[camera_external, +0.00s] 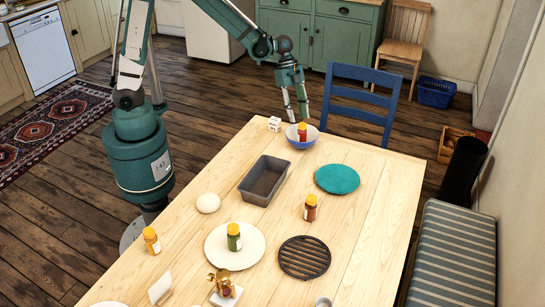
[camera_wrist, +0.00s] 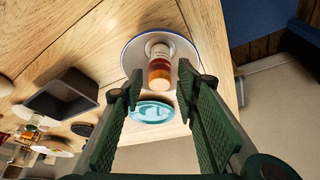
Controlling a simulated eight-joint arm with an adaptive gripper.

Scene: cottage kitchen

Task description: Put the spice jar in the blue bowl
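A spice jar (camera_external: 302,130) with an orange lid and red contents stands in the blue bowl (camera_external: 303,143) at the far end of the table. In the wrist view the jar (camera_wrist: 159,68) lies within the outline of the blue-rimmed white-inside bowl (camera_wrist: 133,55). My gripper (camera_external: 296,118) is just above the bowl, pointing down. In the wrist view my gripper (camera_wrist: 161,74) has its fingers apart on either side of the jar, with gaps visible between jar and fingers. The jar's bottom is hidden by the bowl wall in the external view.
Other jars stand on the table: a brown-red one (camera_external: 310,208), a green one (camera_external: 233,238) on a white plate (camera_external: 217,250), and a yellow one (camera_external: 151,240).

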